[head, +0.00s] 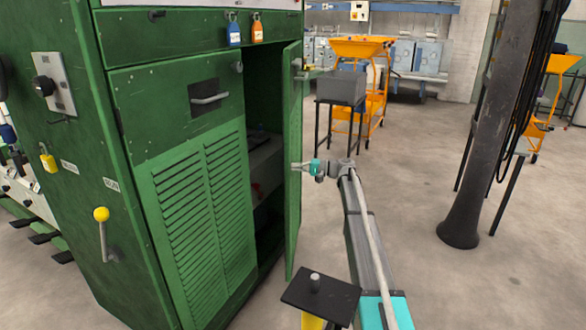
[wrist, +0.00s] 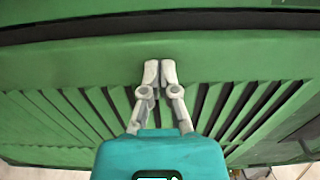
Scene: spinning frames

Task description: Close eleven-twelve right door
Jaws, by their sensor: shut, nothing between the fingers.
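The right door (head: 292,215) of the green cabinet stands open, swung outward and seen nearly edge-on in the head view. A dark gap shows the cabinet's inside behind it. My gripper (head: 298,166) is at the door's outer face, on the right of it, about halfway up. In the wrist view the green louvered door (wrist: 90,75) fills most of the picture. There my gripper (wrist: 160,72) has its fingertips together, in front of the plain panel just above the slats. Nothing shows between the fingers. I cannot tell whether the tips touch the door.
The left louvered door (head: 205,200) of the cabinet is shut. Blue and orange padlocks (head: 257,30) hang above the opening. A grey box (head: 341,87) on a dark stand and an orange cart (head: 362,48) stand behind. A dark column (head: 490,130) is at right. The floor between is clear.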

